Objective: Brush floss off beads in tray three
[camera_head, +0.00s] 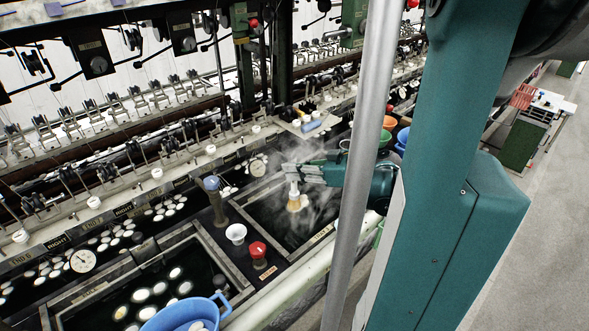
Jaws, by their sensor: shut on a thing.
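My gripper (291,173) is at the end of my teal arm, over the steaming dark basin (327,232) right of centre. It is shut on a small brush (297,203) with a pale handle and tan bristles pointing down. The bristles are at or just above the dark water; I cannot tell if they touch it. Steam blurs this area, and I cannot make out beads or floss under the brush. No tray marked three is readable. A small pale tray (291,127) with bottles and a blue item stands on the ledge behind my gripper.
A nearer basin (212,245) holds several white cocoons; a blue bowl (180,318) overlaps its front edge. Reeling machinery lines the back.

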